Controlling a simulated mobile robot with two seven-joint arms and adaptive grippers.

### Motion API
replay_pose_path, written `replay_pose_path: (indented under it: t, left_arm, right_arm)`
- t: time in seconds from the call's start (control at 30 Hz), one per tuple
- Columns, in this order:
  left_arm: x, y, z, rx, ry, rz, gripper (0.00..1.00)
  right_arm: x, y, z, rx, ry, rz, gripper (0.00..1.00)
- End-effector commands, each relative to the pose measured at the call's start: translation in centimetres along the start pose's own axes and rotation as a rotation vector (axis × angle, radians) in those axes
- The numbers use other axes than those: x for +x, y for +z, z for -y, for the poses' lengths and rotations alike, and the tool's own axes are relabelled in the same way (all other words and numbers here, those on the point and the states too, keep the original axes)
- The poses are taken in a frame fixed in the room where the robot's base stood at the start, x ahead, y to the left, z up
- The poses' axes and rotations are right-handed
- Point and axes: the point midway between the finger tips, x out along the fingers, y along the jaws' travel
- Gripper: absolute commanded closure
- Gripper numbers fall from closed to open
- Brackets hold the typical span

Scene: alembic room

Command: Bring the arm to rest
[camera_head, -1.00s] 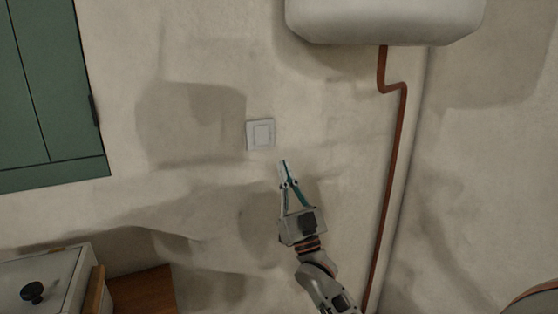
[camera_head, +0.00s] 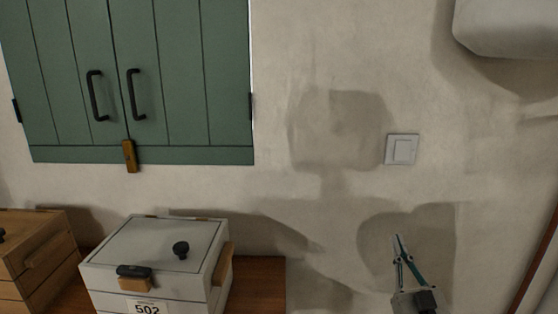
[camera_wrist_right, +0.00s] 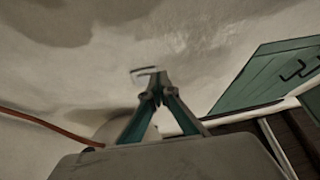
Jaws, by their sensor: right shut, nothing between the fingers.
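My right gripper (camera_head: 397,245) is at the lower right of the head view, pointing up, in front of the bare wall and below the white wall switch (camera_head: 402,149). Its fingers are together and hold nothing. In the right wrist view the gripper (camera_wrist_right: 155,80) shows with its fingertips meeting, and the edge of a pale square outline, likely the switch, shows just beyond the tips. The gripper is apart from the switch in the head view. My left gripper is not in view.
A green double-door shutter (camera_head: 130,80) with black handles is on the wall at the left. A white box (camera_head: 205,240) with a black knob and a wooden box (camera_head: 35,250) stand on a wooden surface (camera_head: 262,275). A white rounded fixture (camera_head: 505,30) hangs at upper right. A copper-coloured pipe (camera_wrist_right: 45,125) runs beside it.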

Motion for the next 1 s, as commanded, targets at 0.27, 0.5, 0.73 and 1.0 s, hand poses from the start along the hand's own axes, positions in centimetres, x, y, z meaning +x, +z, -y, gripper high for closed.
replay_pose_path:
  t: [0.27, 0.5, 0.73, 1.0]
  left_arm:
    - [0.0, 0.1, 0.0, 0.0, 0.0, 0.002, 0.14]
    - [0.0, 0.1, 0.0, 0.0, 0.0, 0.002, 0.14]
    - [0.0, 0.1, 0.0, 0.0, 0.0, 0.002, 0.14]
    - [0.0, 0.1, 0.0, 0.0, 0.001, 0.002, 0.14]
  right_arm:
    - [-14.8, 11.6, 6.5, -0.019, -0.135, 0.461, 1.0]
    - [-29.5, 16.7, 10.9, -0.032, -0.24, 0.82, 1.0]
    - [-39.3, 17.8, 13.0, -0.041, -0.305, 1.039, 1.0]
    - [-41.3, 17.8, 13.4, -0.044, -0.319, 1.084, 1.0]
